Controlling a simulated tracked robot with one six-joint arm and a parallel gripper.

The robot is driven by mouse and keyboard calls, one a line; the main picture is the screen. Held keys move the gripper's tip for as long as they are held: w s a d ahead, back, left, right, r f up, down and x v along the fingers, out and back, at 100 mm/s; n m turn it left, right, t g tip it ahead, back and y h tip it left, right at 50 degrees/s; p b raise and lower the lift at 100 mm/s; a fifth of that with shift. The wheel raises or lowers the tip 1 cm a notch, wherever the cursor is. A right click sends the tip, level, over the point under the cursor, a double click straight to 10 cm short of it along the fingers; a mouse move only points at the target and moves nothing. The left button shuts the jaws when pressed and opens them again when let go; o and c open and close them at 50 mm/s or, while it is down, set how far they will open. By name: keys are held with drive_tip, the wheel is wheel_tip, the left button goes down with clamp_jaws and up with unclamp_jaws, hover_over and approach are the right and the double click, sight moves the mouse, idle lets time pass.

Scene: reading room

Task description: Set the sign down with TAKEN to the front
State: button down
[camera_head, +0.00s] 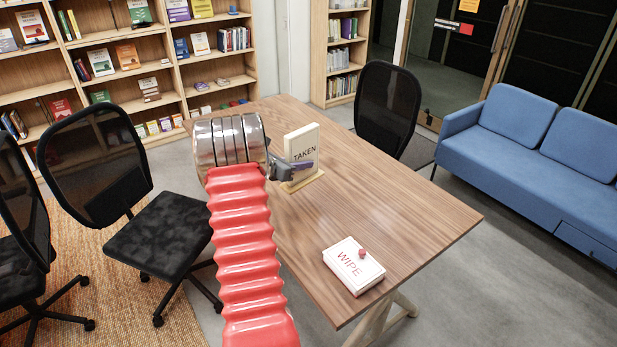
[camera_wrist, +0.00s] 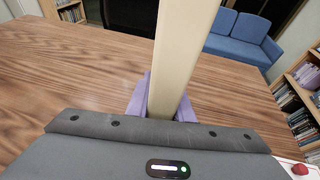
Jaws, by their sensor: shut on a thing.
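The sign (camera_head: 303,146) is a cream upright panel on a pale base, with TAKEN on the face turned to the head camera. It is upright at the table (camera_head: 400,205), near its middle; I cannot tell whether its base touches the top. My gripper (camera_head: 290,167) is shut on the sign low down, from the left. In the wrist view the purple fingers (camera_wrist: 151,98) hold the sign's narrow edge (camera_wrist: 181,50). The sign's other face is hidden.
A white box marked WIPE (camera_head: 354,267) with a red knob lies near the table's front edge. Black chairs (camera_head: 388,108) stand at the far side and the left. A blue sofa (camera_head: 540,150) is at the right. The right part of the tabletop is clear.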

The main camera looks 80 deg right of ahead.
sight(308, 176)
drive_tip(key=shift+s+d+f+n+t+h, duration=0.1)
drive_tip(key=shift+d+n+t+h, duration=0.15)
drive_tip(key=shift+d+n+t, duration=0.25)
drive_tip(key=shift+s+d+f+n+t+h, duration=0.1)
drive_tip(key=shift+d+n+t+h, duration=0.15)
drive_tip(key=shift+d+n+t, duration=0.2)
drive_tip(key=shift+s+d+f+n+t+h, duration=0.1)
drive_tip(key=shift+d+f+n+t+h, duration=0.1)
drive_tip(key=shift+d+f+n+t, duration=0.25)
drive_tip(key=shift+d+f+n+t+h, duration=0.1)
drive_tip(key=shift+f+n+t+h, duration=0.15)
drive_tip(key=shift+n+t, duration=0.35)
drive_tip(key=shift+s+d+f+n+t, duration=0.1)
drive_tip(key=shift+f+n+t, duration=0.3)
drive_tip(key=shift+f+t, duration=0.25)
drive_tip(key=shift+s+f+n+t, duration=0.15)
drive_tip(key=shift+f+n+t, duration=0.35)
drive_tip(key=shift+f+t, duration=0.15)
drive_tip(key=shift+s+a+f+n+t, duration=0.2)
drive_tip(key=shift+a+f+n+t, duration=0.2)
drive_tip(key=shift+f, duration=0.2)
drive_tip(key=shift+s+a+f+n+t, duration=0.15)
drive_tip(key=shift+a+f+n+t, duration=0.15)
drive_tip(key=shift+f+t, duration=0.25)
drive_tip(key=shift+m+g, duration=2)
drive_tip(key=shift+g, duration=0.45)
